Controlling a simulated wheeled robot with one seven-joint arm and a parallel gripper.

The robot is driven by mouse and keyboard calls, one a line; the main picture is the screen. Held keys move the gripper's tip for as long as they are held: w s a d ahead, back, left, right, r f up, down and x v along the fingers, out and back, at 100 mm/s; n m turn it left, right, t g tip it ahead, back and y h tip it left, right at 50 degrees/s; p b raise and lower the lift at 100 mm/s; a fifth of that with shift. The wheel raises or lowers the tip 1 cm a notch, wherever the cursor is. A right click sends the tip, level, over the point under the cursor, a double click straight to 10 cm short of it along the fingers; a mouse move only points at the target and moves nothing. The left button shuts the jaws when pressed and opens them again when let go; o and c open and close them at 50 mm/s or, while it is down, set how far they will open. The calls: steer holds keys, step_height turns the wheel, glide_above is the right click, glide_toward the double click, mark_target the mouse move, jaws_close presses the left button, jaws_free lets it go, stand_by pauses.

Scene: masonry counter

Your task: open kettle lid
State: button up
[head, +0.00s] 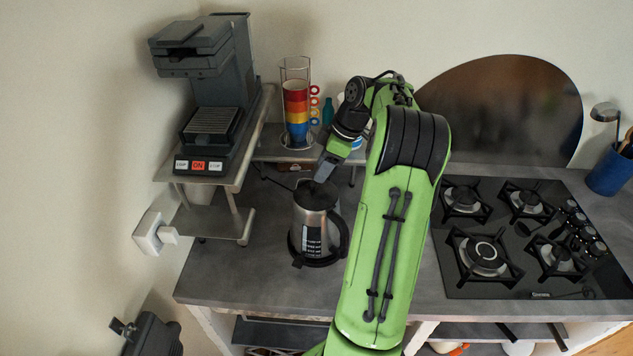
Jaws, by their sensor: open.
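A steel kettle (309,232) with a black handle on its right side stands upright on the grey counter, left of my arm. Its dark lid (315,194) looks closed, though part of it is behind my gripper. My gripper (322,176) points down at the top of the kettle, over the lid. I cannot tell whether its tips touch the lid. Its jaws are open, and nothing shows between them.
A grey coffee machine (211,90) stands on a metal shelf (233,180) to the left. A rack of coloured cups (296,105) is behind the kettle. A gas hob (515,235) lies to the right. The counter (235,275) is bare in front of the shelf.

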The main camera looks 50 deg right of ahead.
mark_target(314, 183)
steer(key=x, duration=0.3)
steer(key=shift+a+f, duration=0.15)
steer(key=shift+a, duration=0.1)
steer(key=shift+w+f, duration=0.2)
steer(key=shift+f, duration=0.35)
steer(key=shift+r, duration=0.1)
jaws_close()
